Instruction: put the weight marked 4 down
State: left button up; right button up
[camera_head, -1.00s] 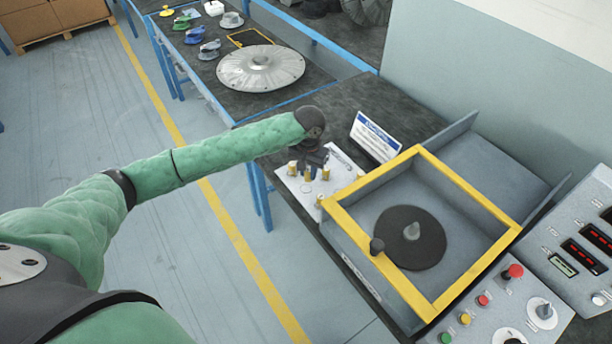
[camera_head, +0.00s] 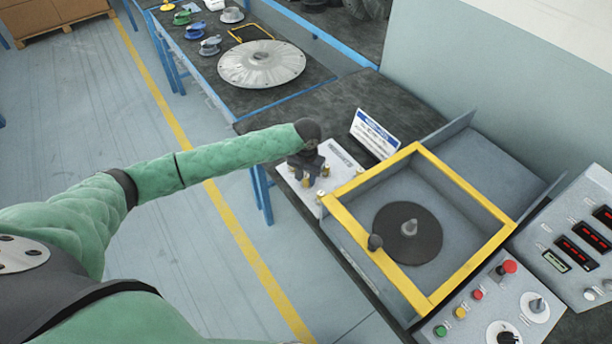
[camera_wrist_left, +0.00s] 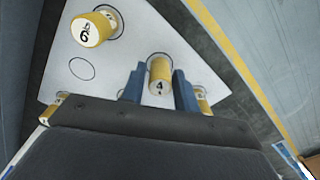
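The weight marked 4 (camera_wrist_left: 160,76) is a small yellow cylinder with a pale numbered end. In the left wrist view it sits between the two blue fingers of my left gripper (camera_wrist_left: 159,72), which close on its sides. It is over a printed ring on the white board (camera_wrist_left: 60,52); whether its foot touches the board I cannot tell. In the head view my left gripper (camera_head: 307,175) is low over the same board (camera_head: 342,162), and its body hides most of the weight. My right gripper is in neither view.
A weight that looks marked 6 (camera_wrist_left: 94,29) stands on the board, near an empty ring. Other weights are partly hidden behind the gripper. A sign (camera_head: 374,134) stands behind the board; a yellow-framed box (camera_head: 345,222) is to its right.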

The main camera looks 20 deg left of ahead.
aim_at(306, 176)
pick_arm(q)
jog(key=shift+o, duration=0.9)
jog(key=shift+r, duration=0.2)
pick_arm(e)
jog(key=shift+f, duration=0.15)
pick_arm(q)
jog(key=shift+r+b, duration=0.3)
jog(key=shift+b, duration=0.05)
notch_tip(306, 176, up, 4)
jog(key=shift+r+b, duration=0.2)
jog(key=shift+b, duration=0.85)
notch_tip(306, 176, up, 7)
jog(key=b, duration=0.2)
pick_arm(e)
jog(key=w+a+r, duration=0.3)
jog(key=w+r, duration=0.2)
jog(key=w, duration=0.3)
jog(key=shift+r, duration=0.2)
pick_arm(q)
jog(key=shift+f, duration=0.15)
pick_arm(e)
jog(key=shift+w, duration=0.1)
